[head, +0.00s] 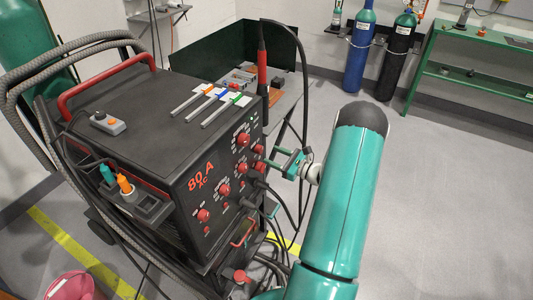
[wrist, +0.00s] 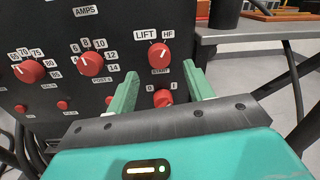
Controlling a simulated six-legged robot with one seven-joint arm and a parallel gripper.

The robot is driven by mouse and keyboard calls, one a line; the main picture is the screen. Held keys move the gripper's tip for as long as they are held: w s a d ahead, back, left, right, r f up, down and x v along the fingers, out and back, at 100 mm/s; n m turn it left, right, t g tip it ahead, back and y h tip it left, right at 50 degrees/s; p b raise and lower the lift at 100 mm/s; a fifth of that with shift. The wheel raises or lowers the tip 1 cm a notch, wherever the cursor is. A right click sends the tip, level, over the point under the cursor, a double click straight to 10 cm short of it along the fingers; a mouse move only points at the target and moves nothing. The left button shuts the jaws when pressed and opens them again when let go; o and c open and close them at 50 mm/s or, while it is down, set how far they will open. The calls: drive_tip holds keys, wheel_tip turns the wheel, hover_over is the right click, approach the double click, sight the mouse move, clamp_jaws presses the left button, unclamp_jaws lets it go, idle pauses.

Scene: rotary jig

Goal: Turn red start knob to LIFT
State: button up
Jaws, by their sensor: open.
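The red start knob (wrist: 159,54) is on the black front panel, under the labels LIFT and HF (wrist: 168,34) and above the START label. In the head view my gripper (head: 277,161) is close to the right side of the panel of the black welding machine (head: 130,110).
A lower red knob marked 0 and I (wrist: 163,98) shows between my fingers. Other red knobs (wrist: 92,63) sit to the left. Cables (head: 300,110) hang near my gripper. A grey table (wrist: 240,37) stands right of the panel. Floor at right is clear.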

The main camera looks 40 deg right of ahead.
sight(262, 150)
drive_tip(key=shift+x, duration=1.9)
drive_tip(key=shift+c, duration=0.2)
drive_tip(key=c, duration=0.9)
drive_tip(key=n, duration=1.2)
drive_tip(key=shift+y, duration=0.4)
